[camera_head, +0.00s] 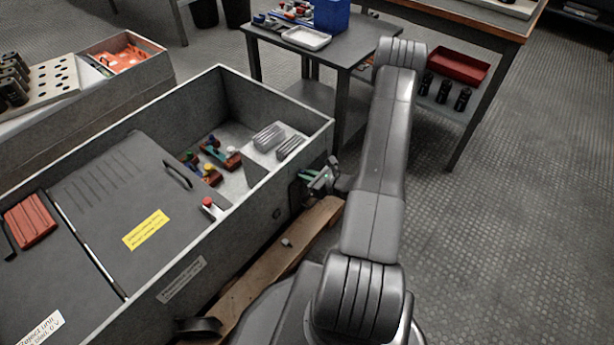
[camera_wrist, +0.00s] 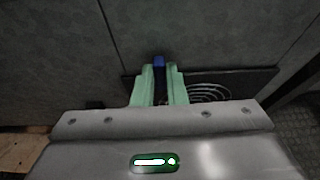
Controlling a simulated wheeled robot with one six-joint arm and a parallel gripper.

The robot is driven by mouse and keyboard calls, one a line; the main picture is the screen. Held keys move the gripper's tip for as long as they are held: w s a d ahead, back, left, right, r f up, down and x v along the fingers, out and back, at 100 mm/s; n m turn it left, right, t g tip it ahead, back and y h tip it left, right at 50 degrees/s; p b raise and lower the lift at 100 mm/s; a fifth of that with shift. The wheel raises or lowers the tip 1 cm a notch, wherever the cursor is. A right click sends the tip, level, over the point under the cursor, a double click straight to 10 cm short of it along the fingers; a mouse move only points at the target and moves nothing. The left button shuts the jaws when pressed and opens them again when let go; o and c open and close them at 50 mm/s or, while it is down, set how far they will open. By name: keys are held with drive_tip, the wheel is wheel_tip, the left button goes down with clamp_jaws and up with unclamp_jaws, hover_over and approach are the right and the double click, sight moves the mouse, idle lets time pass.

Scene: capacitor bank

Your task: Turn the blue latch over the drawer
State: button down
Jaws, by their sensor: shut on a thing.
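The blue latch (camera_wrist: 159,62) shows in the wrist view as a small blue block against the grey cabinet side. My gripper (camera_wrist: 159,80) has its pale green fingers on either side of it and is shut on it. The latch is hidden there by my gripper. The drawer's front cannot be told apart clearly; thin seams run along the cabinet side in the wrist view.
A dark plate with curved slots (camera_wrist: 212,93) lies right behind my fingers. A wooden plank (camera_head: 262,282) runs along the cabinet's foot. A small dark table (camera_head: 345,50) with a white tray (camera_head: 306,38) stands behind. The floor to the right is clear.

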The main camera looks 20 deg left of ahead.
idle(0.4)
drive_tip(key=c, duration=1.5)
unclamp_jaws()
drive_tip(key=shift+o, duration=0.2)
drive_tip(key=p+v, duration=0.3)
drive_tip(key=v, duration=1)
drive_tip(key=shift+d+r, duration=0.2)
drive_tip(key=shift+d, duration=0.2)
drive_tip(key=b+x, duration=0.3)
drive_tip(key=x, duration=1)
drive_tip(key=shift+a+f, duration=0.2)
drive_tip(key=shift+a, duration=0.2)
